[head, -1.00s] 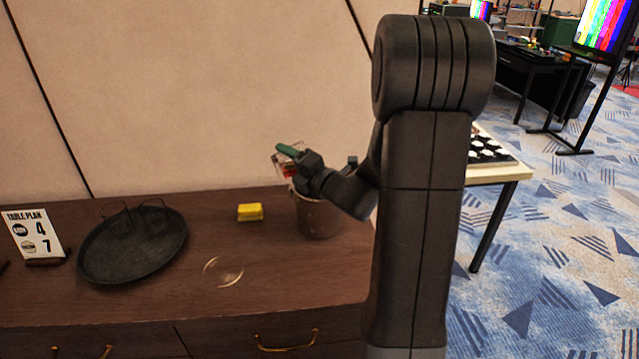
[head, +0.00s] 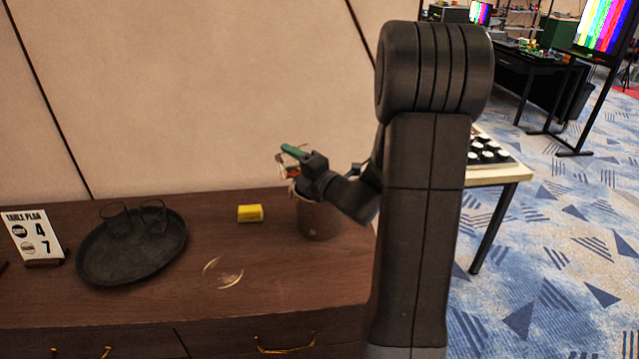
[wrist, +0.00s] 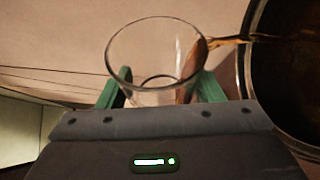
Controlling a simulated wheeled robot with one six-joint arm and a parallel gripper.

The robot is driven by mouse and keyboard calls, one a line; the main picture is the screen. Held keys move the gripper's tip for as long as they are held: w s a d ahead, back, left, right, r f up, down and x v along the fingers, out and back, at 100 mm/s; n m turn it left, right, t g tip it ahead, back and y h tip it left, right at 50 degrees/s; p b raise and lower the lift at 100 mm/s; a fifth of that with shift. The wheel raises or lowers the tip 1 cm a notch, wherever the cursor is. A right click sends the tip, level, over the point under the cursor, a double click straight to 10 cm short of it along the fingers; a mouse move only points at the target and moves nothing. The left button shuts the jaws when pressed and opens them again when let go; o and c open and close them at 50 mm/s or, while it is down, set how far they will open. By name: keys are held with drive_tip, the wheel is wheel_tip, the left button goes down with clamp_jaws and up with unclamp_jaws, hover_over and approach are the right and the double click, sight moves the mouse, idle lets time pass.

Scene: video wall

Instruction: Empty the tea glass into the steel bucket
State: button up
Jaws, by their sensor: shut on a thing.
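My gripper (head: 293,153) is shut on the clear tea glass (wrist: 150,62), with a green finger on each side of it in the wrist view (wrist: 160,90). The glass is tipped over the steel bucket (head: 319,221). Brown tea lies along the glass's right side, and a thin brown stream runs from its rim into the dark mouth of the bucket, whose rim shows in the wrist view (wrist: 243,85). In the head view the glass is small and partly hidden by my gripper. The bucket stands upright on the sideboard, partly hidden by my arm.
On the brown sideboard (head: 130,303) are a yellow sponge-like block (head: 250,213), a round dark tray (head: 105,262) with two empty-looking glasses, and a table-plan sign (head: 35,237). A pale ring mark (head: 222,272) lies on the bare wood in front. A wall stands close behind.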

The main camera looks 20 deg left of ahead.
drive_tip(key=shift+w+d+r+m+y+p, duration=0.15)
drive_tip(key=shift+r+m+y+p, duration=0.2)
drive_tip(key=shift+m+p, duration=0.25)
